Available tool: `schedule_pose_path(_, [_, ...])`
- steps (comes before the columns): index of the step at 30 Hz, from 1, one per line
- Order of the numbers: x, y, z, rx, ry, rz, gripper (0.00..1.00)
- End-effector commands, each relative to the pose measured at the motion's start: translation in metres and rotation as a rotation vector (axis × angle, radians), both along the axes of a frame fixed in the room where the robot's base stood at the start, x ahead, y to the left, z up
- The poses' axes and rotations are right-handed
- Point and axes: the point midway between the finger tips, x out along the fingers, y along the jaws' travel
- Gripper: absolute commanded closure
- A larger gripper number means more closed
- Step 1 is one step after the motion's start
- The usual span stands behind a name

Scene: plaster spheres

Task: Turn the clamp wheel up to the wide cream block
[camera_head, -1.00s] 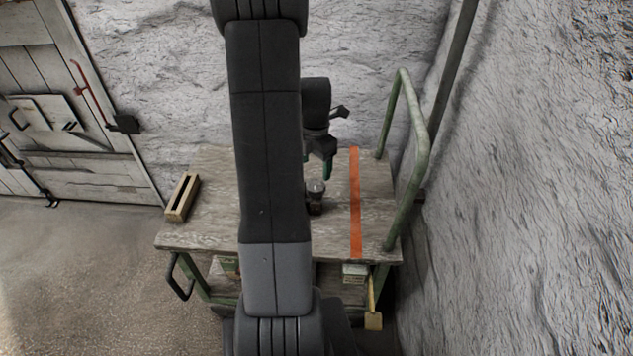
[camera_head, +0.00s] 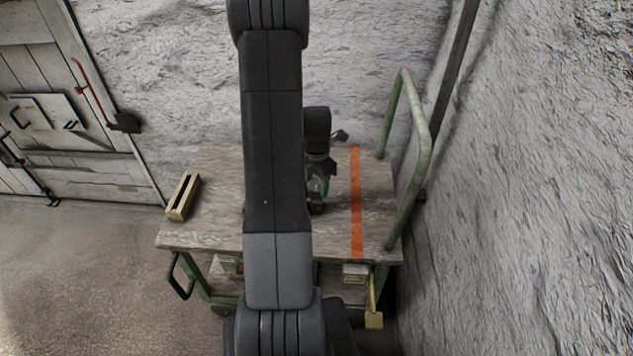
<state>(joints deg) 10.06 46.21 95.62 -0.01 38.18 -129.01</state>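My gripper (camera_head: 319,187) has green fingertips and points down over the cart top, just left of the orange strip. It is at a small dark brown fixture (camera_head: 316,208), which I take to be the clamp; only its lower part shows below the fingers. The clamp's wheel is hidden by my gripper. I cannot tell whether the fingers touch it or are open or shut. I cannot make out a wide cream block there; my arm hides the middle of the cart top.
The wooden cart top (camera_head: 215,225) bears an orange strip (camera_head: 356,205) and, at the left, a pale slotted wooden box (camera_head: 182,197). A green rail (camera_head: 421,150) stands at the right, near a rough wall (camera_head: 540,180). The left part of the top is mostly clear.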

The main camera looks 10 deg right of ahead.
Motion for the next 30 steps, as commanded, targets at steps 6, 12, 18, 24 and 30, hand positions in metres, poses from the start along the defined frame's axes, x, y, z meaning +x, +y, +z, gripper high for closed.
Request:
schedule_pose_path(6, [0.0001,0.0000,0.0002,0.000,0.000,-0.003,0.73])
schedule_pose_path(12, [0.0002,0.0000,-0.0001,0.000,-0.001,-0.042,0.73])
schedule_pose_path(18, [0.0004,0.0000,-0.0007,0.000,-0.001,-0.153,0.73])
schedule_pose_path(24, [0.0005,-0.0001,-0.0011,0.000,-0.002,-0.327,0.73])
schedule_pose_path(30, [0.0004,0.0000,-0.0006,-0.001,-0.001,-0.517,0.73])
